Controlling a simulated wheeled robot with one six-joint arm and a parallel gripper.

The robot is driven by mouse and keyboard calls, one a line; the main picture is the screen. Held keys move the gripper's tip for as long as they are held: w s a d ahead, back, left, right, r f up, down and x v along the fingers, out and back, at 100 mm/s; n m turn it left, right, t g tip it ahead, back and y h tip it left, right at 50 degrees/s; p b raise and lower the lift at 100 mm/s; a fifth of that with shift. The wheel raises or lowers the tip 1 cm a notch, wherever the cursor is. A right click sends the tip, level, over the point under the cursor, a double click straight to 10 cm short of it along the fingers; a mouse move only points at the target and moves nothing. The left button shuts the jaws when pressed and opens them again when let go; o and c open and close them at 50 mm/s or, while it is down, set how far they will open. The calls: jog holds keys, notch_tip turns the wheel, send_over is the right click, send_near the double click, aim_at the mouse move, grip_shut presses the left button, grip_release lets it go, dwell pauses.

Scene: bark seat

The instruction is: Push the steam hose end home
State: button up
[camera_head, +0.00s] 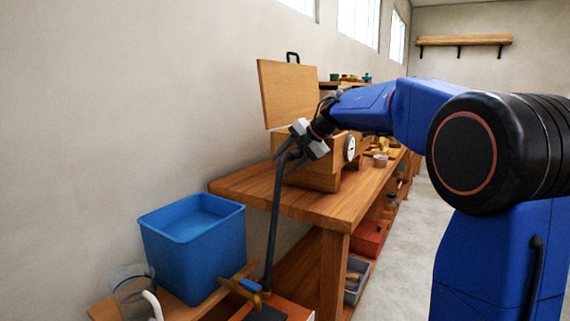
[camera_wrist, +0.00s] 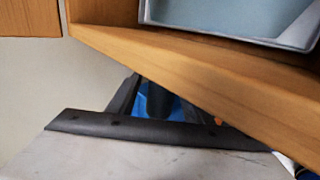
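The dark grey steam hose (camera_head: 274,220) rises from the low stand in the head view and bends at its top towards the end of the wooden steam box (camera_head: 318,178). My gripper (camera_head: 299,143) is at that bend, close to the box's near end. Its grey fingers overlap the hose top and hide the hose end and any inlet. I cannot tell whether the fingers are closed on the hose or whether its end is seated. In the wrist view, the wooden box edge (camera_wrist: 200,70) runs close by, with a dark strip (camera_wrist: 150,130) below it.
The box's wooden lid (camera_head: 289,95) stands raised, and a round dial (camera_head: 349,148) is on its side. The box rests on a wooden bench (camera_head: 250,190). A blue tub (camera_head: 195,245) and a clear jug (camera_head: 130,285) stand lower left. The floor right of the bench is clear.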

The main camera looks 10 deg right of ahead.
jog(key=v, duration=1.7)
jog(key=shift+r, duration=0.15)
